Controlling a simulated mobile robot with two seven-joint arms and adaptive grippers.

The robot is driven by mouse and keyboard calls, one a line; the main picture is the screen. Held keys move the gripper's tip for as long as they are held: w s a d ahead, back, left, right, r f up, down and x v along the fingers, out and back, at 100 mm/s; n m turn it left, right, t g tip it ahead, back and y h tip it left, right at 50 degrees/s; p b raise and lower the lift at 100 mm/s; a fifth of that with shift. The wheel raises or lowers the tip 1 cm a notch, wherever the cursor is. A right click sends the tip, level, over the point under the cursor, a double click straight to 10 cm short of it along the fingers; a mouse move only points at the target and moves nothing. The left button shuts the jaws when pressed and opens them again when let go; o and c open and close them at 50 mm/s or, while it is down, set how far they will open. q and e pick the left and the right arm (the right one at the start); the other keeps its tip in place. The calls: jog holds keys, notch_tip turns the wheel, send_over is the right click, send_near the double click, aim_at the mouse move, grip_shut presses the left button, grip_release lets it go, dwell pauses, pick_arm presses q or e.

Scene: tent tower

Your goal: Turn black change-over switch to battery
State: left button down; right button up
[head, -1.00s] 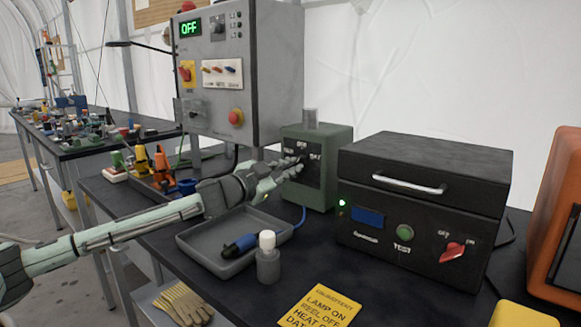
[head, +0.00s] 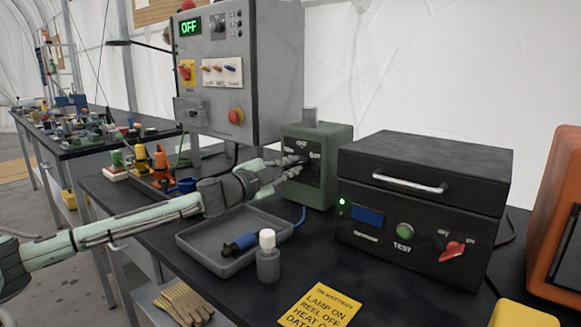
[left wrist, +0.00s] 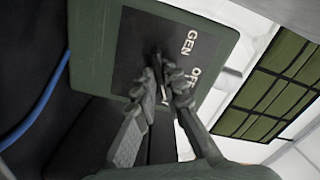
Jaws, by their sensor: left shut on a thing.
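The black change-over switch sits on the black front plate (head: 311,178) of a green box (head: 337,166) on the bench. White labels surround it; GEN and OFF are readable in the left wrist view, where the plate (left wrist: 133,52) also shows. My left gripper (head: 298,168) reaches in from the left and is shut on the switch's knob. In the left wrist view its two fingers (left wrist: 163,92) close around the dark knob (left wrist: 159,66), mostly hidden between them. Which label the knob points to, I cannot tell. My right gripper is not in view.
A grey control cabinet (head: 240,85) reading OFF stands behind left. A black case (head: 420,210) with a lit green lamp stands right of the green box. A grey tray (head: 200,251), a small bottle (head: 267,258) and a yellow card (head: 322,308) lie in front.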

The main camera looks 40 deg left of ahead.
pick_arm(q)
jog(key=shift+r, duration=0.1)
jog(key=c, duration=1.6)
grip_release()
jog(key=shift+s+f, duration=0.1)
jog(key=shift+f, duration=0.1)
jog(key=shift+s+a+f, duration=0.1)
jog(key=shift+s+a, duration=0.05)
jog(key=shift+s, duration=0.75)
jog(key=s, duration=1)
jog(key=shift+a+r, duration=0.25)
jog(key=shift+a, duration=0.1)
